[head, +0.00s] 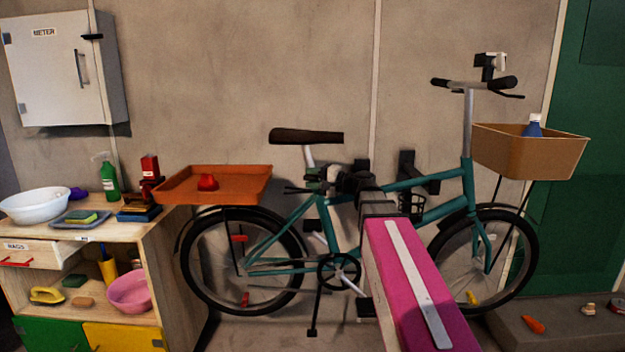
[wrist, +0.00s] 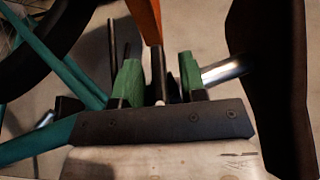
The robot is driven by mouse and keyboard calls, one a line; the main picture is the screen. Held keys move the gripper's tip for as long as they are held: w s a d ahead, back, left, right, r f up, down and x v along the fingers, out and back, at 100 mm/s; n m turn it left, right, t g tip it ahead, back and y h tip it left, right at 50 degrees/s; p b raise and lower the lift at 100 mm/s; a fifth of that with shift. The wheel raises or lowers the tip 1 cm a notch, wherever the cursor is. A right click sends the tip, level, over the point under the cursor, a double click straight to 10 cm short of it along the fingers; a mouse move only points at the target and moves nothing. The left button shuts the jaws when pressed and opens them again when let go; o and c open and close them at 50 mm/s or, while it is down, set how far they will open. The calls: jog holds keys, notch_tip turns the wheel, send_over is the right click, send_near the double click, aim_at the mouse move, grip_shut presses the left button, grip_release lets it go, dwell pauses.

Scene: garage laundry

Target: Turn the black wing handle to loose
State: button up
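The teal bicycle (head: 290,240) stands against the wall, with a dark saddle (head: 306,136) on a silver seat post (head: 309,157). My gripper (head: 316,180) is at the foot of this post, reaching in from the right. A thin black bar (head: 297,189), apparently the wing handle, sticks out to the left there. In the wrist view, the green fingers of my gripper (wrist: 160,78) stand apart, with a dark upright bar (wrist: 157,72) between them. It looks like part of the handle, and gaps show beside it. The silver post (wrist: 222,71) is just right of the fingers.
An orange tray (head: 235,187) with a red object sits close left of the saddle, above the rear wheel. A wooden shelf unit (head: 160,265) stands at left. A tan basket (head: 530,157) is on the bicycle's front. A meter cabinet (head: 50,75) hangs on the wall.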

jog(key=c, duration=0.7)
jog(key=shift+o, duration=0.2)
